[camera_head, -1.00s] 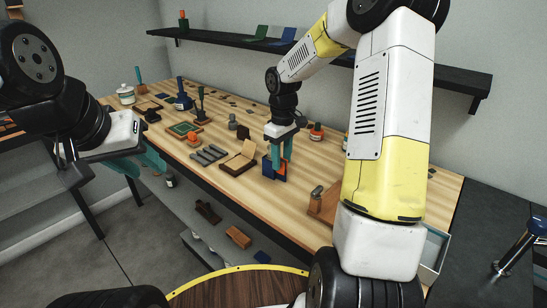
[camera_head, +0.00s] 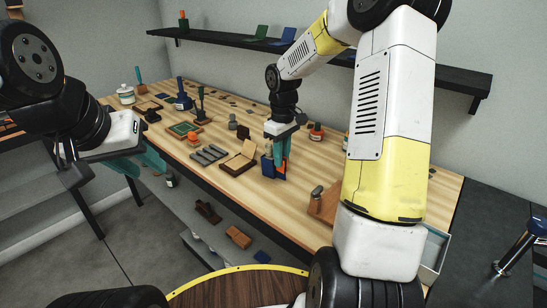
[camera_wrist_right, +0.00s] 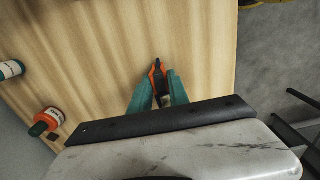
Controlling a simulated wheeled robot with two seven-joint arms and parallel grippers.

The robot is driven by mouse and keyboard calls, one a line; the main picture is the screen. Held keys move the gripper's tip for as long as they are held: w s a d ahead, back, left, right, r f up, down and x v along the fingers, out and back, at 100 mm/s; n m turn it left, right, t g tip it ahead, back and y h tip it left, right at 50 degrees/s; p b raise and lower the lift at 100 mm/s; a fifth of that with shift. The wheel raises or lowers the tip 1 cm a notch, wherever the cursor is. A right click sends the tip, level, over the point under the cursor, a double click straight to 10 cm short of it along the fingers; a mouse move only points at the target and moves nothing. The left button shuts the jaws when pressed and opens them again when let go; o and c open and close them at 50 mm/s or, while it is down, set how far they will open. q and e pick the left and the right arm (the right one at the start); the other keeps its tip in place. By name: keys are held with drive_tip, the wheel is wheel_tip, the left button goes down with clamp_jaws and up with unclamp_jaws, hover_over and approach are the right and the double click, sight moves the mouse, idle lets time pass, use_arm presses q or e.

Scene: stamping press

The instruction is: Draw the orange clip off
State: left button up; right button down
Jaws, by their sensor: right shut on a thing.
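The orange clip (camera_wrist_right: 152,76) shows in the right wrist view between the teal fingers of my right gripper (camera_wrist_right: 158,88), which is shut on it. A dark part runs through its tip. In the head view, my right gripper (camera_head: 278,166) reaches down to the bench near its front edge, and its fingers hide most of the clip. A small blue piece (camera_head: 267,168) stands right beside the fingers. My left gripper (camera_head: 148,163) is off the bench's front left edge, away from the clip; its finger gap is unclear.
The wooden bench (camera_head: 225,181) holds an open brown box (camera_head: 239,162), grey bars (camera_head: 209,154), a green pad (camera_head: 183,129) and an orange-labelled bottle (camera_head: 317,131) behind my right gripper. A wooden block with a grey knob (camera_head: 318,194) stands to the right.

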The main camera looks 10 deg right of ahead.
drive_tip(key=shift+r, duration=0.3)
drive_tip(key=shift+r, duration=2.6)
drive_tip(key=shift+d, duration=0.1)
